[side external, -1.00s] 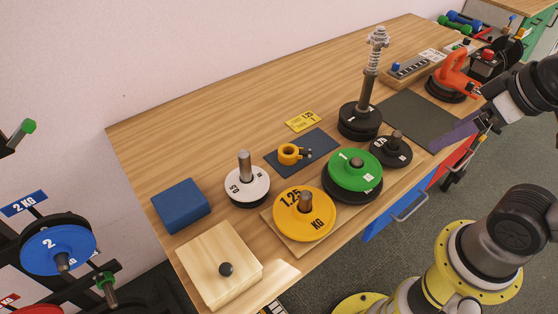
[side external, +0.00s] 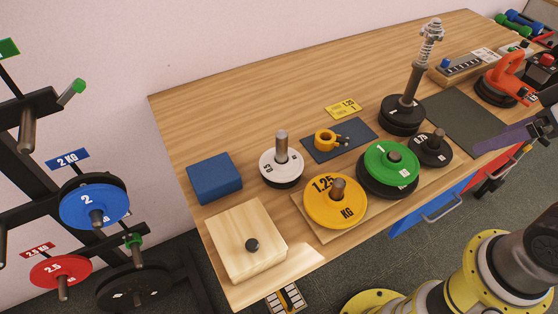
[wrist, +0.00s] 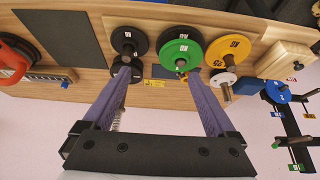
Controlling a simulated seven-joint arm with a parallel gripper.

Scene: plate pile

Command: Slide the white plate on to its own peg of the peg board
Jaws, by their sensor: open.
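The white plate (side external: 281,163) lies flat around an upright grey peg, with a dark plate under it, left of the wooden peg board (side external: 378,212) in the side view. It also shows in the wrist view (wrist: 222,83). On the board, a yellow plate (side external: 322,210), a green plate (side external: 378,165) over a black one, and a small black plate (side external: 431,158) sit around pegs. My gripper, with purple fingers, is at the right edge of the side view, far from the white plate. In the wrist view my gripper (wrist: 157,75) is open, its fingers apart with nothing between them.
A tall spring-topped post (side external: 420,75) with black plates stands behind the board. A blue block (side external: 214,178), a wooden block with a black knob (side external: 245,240) and a yellow clamp (side external: 325,140) on a dark mat surround the white plate. A plate rack (side external: 45,145) stands left.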

